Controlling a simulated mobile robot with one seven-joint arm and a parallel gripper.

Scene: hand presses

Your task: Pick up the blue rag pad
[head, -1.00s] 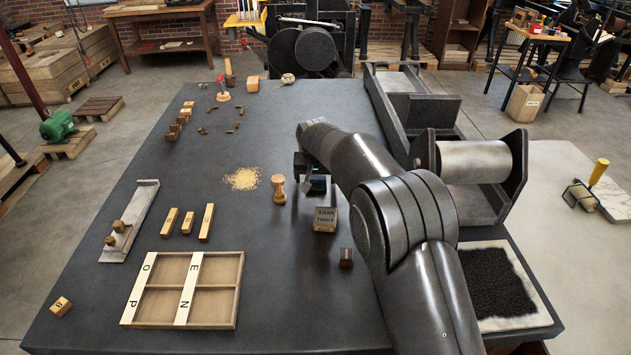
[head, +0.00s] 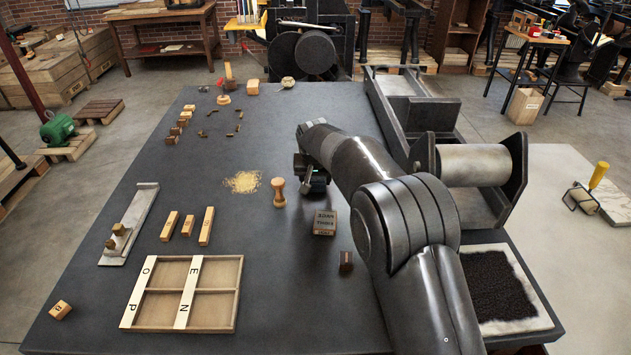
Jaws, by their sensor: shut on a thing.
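My gripper (head: 308,182) is low over the dark table, right of the wooden turned handle. It is shut on a small dark blue thing (head: 319,183), which looks like the blue rag pad. Only a small part of the pad shows, beside my wrist and fingers. My forearm covers the table to the right of it. I cannot tell whether the pad still touches the table.
The turned handle (head: 279,192) stands close on the left, and a lettered block (head: 325,223) sits just in front. A roller press (head: 480,163) stands right.

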